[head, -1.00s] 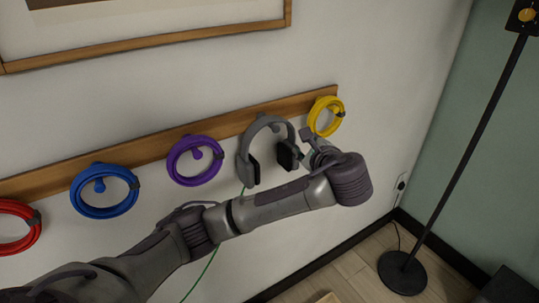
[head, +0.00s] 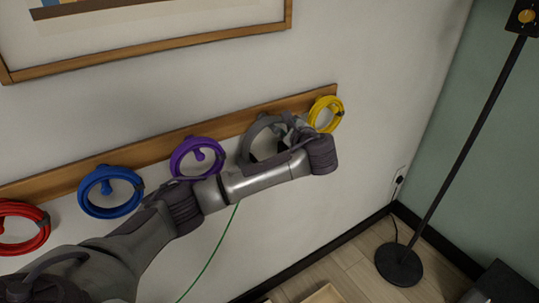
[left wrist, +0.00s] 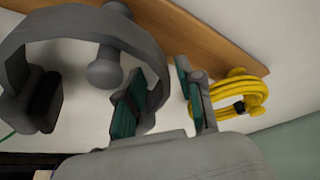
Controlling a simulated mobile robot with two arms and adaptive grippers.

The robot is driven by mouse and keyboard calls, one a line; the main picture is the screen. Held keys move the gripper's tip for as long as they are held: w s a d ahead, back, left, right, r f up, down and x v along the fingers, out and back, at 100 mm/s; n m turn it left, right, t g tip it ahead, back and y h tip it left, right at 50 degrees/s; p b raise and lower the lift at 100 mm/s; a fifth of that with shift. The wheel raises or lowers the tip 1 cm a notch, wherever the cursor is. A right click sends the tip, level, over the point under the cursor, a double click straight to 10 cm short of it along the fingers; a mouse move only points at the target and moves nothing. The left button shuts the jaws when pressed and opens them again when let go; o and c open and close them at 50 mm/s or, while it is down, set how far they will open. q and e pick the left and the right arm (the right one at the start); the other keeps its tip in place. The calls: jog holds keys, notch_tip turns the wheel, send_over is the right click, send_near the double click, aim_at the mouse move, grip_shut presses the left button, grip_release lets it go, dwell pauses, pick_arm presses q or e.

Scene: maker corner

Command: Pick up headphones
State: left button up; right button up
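The grey headphones (head: 256,130) hang from a peg on the wooden rail, partly hidden behind my left gripper and arm. In the left wrist view the curved headband (left wrist: 75,22) arches over a grey peg (left wrist: 105,70), with a dark ear pad at left. My left gripper (head: 291,131) is at the right side of the headphones. In the left wrist view its fingers (left wrist: 163,95) with teal pads are apart, one inside the headband and one outside its right side. I cannot tell whether they touch it. My right gripper is not in view.
The rail (head: 150,150) also carries coiled cables: red (head: 42,232), blue (head: 90,206), purple (head: 176,160) and yellow (head: 339,112), the yellow one close to my left gripper. A framed picture (head: 150,45) hangs above. A black floor lamp (head: 398,265) stands at right.

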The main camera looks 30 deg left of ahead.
pick_arm(q)
jog(key=shift+x, duration=0.9)
grip_shut()
